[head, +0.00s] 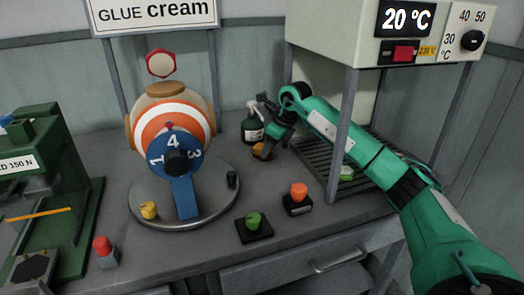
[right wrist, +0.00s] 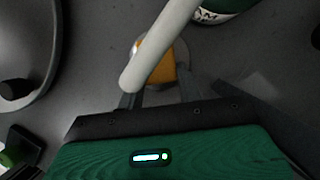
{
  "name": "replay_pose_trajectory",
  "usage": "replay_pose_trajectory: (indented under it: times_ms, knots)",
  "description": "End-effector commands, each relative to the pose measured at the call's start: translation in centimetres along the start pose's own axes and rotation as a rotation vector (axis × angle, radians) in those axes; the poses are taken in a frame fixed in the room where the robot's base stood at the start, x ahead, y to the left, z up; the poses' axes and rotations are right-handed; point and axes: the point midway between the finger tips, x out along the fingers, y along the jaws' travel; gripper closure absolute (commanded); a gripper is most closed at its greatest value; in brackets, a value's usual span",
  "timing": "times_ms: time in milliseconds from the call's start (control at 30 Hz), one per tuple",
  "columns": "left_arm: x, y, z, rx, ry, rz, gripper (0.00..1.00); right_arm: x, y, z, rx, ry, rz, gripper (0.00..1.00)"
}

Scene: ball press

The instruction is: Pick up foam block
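A small orange-yellow block (head: 260,151), which looks like the foam block, is on the grey table left of the wire rack. My right gripper (head: 270,128) is right above it, pointing down. In the right wrist view the orange block (right wrist: 162,70) shows on a round grey piece, just beyond and between the fingertips (right wrist: 160,92). The fingers stand apart; I cannot tell whether they touch the block. A pale rod (right wrist: 158,45) crosses in front and hides part of the block and a finger. My left gripper is not in view.
A dark green pump bottle (head: 252,127) stands close behind the right gripper. A striped dial machine (head: 172,125) on a round plate is to the left, a green press (head: 70,190) further left. An oven-like cabinet (head: 340,40) stands over the rack (head: 320,158). Buttons line the front.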

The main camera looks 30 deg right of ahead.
Motion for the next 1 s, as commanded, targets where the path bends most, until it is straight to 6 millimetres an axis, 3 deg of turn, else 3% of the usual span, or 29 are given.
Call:
replay_pose_trajectory:
  times_ms: [367, 633, 1000]
  knots:
    - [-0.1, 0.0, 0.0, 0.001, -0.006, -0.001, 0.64, -0.4, 0.0, 0.2, 0.0, -0.001, -0.001, 0.89]
    - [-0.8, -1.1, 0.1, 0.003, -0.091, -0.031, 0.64, -3.6, -0.1, 1.5, 0.0, -0.003, -0.002, 0.89]
    - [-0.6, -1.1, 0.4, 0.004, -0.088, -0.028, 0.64, -5.8, -0.1, -5.0, 0.002, 0.004, -0.004, 0.89]
